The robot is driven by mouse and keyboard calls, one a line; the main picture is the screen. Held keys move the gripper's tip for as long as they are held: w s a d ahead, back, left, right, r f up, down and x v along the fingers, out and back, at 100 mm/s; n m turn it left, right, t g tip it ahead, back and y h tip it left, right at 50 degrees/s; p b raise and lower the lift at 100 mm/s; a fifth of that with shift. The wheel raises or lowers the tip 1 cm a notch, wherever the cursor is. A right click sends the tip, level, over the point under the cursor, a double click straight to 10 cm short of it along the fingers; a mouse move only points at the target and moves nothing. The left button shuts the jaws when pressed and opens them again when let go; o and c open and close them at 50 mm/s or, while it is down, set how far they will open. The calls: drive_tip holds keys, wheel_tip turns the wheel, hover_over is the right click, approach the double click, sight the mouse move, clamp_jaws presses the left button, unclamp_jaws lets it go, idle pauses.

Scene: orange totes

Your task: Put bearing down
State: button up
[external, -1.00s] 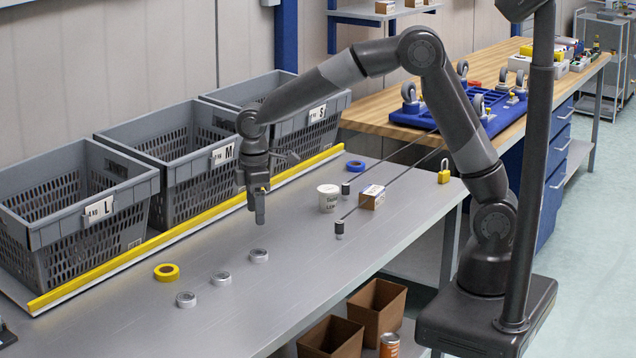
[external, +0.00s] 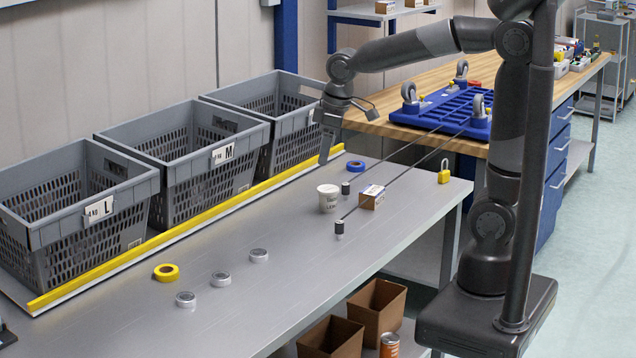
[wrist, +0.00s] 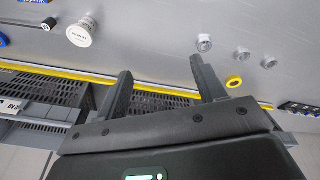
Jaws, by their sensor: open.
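Three small silver bearings stand in a loose row on the grey metal table (external: 300,270): one near the front left (external: 186,299), one in the middle (external: 220,279) and one farther right (external: 259,255). The wrist view also shows them, the nearest at its upper middle (wrist: 204,43). My gripper (external: 325,158) is raised over the back of the table, beside the far tote. In the wrist view my gripper (wrist: 165,85) has its two fingers wide apart with nothing between them.
Grey totes (external: 122,209) line the back behind a yellow edge strip (external: 180,232). A yellow tape roll (external: 166,272), a blue tape roll (external: 356,167), a white cup (external: 328,198), a small box (external: 371,197) and a padlock (external: 444,172) sit on the table. The front middle is clear.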

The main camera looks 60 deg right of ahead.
drive_tip(key=s+d+m+t, duration=0.1)
drive_tip(key=s+d+m, duration=0.2)
drive_tip(key=s+d, duration=0.2)
drive_tip(key=s+d+m+t, duration=0.2)
drive_tip(key=s+d, duration=0.4)
drive_tip(key=s, duration=0.4)
drive_tip(key=shift+s+m, duration=0.4)
